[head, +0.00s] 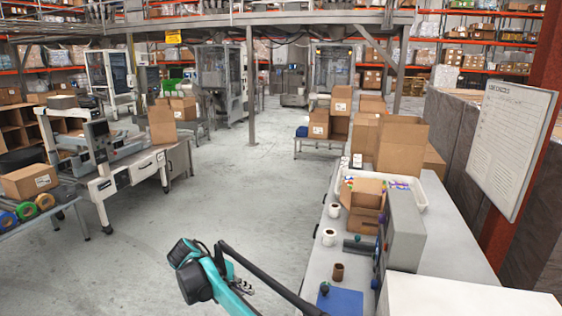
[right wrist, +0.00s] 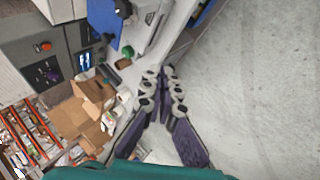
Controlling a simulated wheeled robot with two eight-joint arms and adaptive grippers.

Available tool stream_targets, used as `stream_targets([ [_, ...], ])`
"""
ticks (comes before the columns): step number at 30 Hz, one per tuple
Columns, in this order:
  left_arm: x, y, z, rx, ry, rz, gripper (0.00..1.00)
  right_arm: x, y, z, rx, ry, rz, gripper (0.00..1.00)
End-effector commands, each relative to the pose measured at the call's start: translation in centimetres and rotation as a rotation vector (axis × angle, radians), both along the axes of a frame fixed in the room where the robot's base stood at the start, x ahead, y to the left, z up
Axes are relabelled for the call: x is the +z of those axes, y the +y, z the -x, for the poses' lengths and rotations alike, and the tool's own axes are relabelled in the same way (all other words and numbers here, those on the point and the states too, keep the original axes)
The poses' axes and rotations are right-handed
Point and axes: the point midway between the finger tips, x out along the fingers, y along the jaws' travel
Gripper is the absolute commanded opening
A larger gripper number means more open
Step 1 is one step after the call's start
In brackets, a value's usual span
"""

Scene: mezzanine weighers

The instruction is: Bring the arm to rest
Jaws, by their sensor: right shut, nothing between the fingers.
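My right arm, teal and black, is at the bottom middle of the head view, over the open floor left of the workbench (head: 310,265). Its gripper (head: 244,287) shows only in small part there. In the right wrist view the gripper (right wrist: 163,73) shows clearly, with its dark fingers together at the tips and nothing between them. It is apart from the bench and its goods. My left gripper is not in view.
The bench carries white rolls (head: 329,237), a brown roll (head: 338,272), a blue pad (head: 340,301), a grey machine (head: 405,232) and an open carton (head: 362,205). A weighing machine (head: 110,165) stands at left. The grey floor (head: 235,195) between is clear.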

Motion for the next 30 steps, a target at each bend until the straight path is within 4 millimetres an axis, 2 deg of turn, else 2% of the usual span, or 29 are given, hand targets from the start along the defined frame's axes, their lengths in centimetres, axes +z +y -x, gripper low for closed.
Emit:
stream_targets([
  [11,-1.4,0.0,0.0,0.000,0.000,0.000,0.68,1.7,-4.7,0.9,0.020,0.020,-0.076,0.00],
  [17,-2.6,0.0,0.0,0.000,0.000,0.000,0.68,2.9,-8.9,2.6,0.040,0.028,-0.146,0.00],
  [20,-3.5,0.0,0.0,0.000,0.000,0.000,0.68,3.4,-11.8,4.3,0.054,0.026,-0.197,0.00],
  [23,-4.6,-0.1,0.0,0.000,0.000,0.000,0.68,3.6,-15.2,6.9,0.070,0.016,-0.261,0.00],
  [30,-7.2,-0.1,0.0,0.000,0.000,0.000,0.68,2.0,-22.1,14.9,0.108,-0.051,-0.409,0.00],
])
